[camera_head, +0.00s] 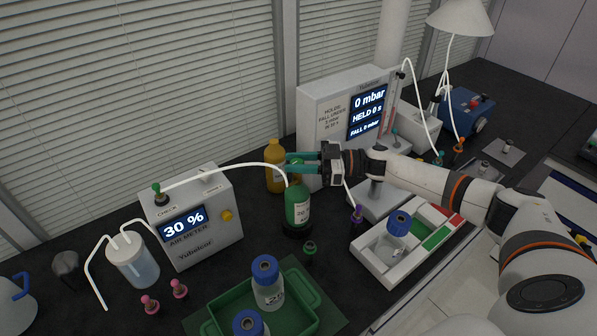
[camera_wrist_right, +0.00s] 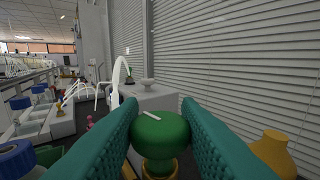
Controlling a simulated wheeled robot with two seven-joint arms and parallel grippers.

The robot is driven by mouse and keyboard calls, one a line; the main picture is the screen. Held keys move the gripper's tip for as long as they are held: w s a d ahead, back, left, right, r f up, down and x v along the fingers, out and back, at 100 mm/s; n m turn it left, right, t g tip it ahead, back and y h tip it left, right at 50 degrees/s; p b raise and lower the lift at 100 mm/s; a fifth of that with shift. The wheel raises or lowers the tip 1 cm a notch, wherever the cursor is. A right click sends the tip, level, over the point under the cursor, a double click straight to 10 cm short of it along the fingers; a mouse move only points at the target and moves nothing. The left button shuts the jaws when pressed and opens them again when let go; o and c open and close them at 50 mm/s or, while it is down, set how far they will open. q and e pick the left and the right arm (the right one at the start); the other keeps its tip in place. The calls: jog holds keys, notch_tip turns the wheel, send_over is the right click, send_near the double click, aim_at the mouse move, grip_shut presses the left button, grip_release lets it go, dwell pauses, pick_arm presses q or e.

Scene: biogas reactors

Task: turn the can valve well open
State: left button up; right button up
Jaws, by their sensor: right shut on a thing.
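A green can (camera_head: 297,208) with a white label stands upright on the dark bench. Its valve knob (camera_wrist_right: 161,133) is green and round, with a short white mark on its top and a brass-coloured neck below. My right gripper (camera_head: 290,164) reaches in from the right at the top of the can. In the right wrist view its teal fingers (camera_wrist_right: 160,125) lie on either side of the knob, shut on it. In the head view the fingers hide most of the knob. My left gripper is in neither view.
A yellow bottle (camera_head: 274,170) stands close behind the can. An air meter (camera_head: 195,215) reading 30 % is to the left, with a white hose (camera_head: 222,168) arching to the can. A grey box (camera_head: 330,115) reading 0 mbar stands behind. A green tray (camera_head: 316,296) with bottles is in front.

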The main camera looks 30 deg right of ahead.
jog(key=shift+a+f+n+g+y+b, duration=0.1)
jog(key=shift+n+g+y+b, duration=0.6)
jog(key=shift+n+g+b, duration=0.8)
jog(key=shift+m+g, duration=0.3)
jog(key=shift+p, duration=0.3)
jog(key=o, duration=0.7)
jog(key=shift+o, duration=1.1)
jog(key=shift+w+a, duration=0.1)
jog(key=b+v, duration=0.4)
jog(key=v, duration=0.8)
